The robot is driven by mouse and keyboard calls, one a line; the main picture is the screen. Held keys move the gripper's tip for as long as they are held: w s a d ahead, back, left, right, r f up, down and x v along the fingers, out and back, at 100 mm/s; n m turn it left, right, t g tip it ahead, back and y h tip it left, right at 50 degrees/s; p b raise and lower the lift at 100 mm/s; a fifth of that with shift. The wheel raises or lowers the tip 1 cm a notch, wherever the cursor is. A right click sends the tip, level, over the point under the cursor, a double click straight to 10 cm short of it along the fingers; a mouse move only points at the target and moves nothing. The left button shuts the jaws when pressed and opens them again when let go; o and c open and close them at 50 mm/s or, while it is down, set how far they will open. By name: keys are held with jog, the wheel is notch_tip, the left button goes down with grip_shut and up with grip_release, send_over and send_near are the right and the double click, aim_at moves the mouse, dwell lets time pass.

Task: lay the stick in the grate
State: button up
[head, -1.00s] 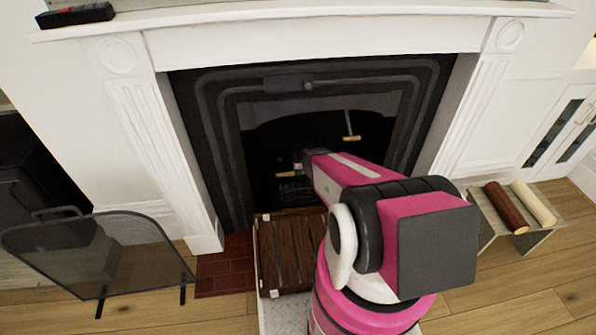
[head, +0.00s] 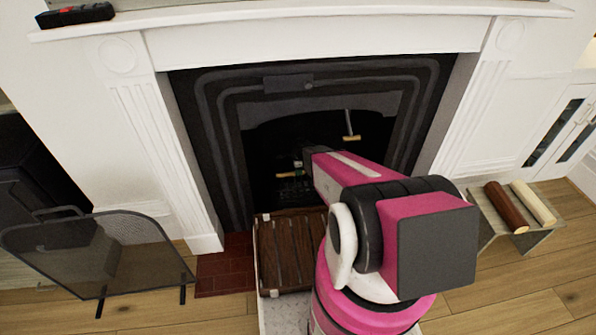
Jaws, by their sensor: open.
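My arm reaches into the dark fireplace opening. My gripper (head: 298,165) is small in the head view, partly hidden behind my own arm, and its jaws are open. A short tan stick (head: 286,175) lies low in the opening, just below and left of the gripper. Its right end is close to the fingers, and I cannot tell whether they touch. The grate (head: 292,188) is a dark shape under the stick, mostly lost in shadow and partly hidden by my arm.
A tan bar on a thin rod (head: 350,136) shows in the opening at right. A mesh screen (head: 90,255) is at left. A low stand (head: 488,228) at right bears two rolls. The white surround (head: 165,150) frames the opening.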

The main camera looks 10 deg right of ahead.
notch_tip(320, 180, up, 11)
dwell(0.3)
jog(key=shift+f, duration=0.1)
dwell(0.4)
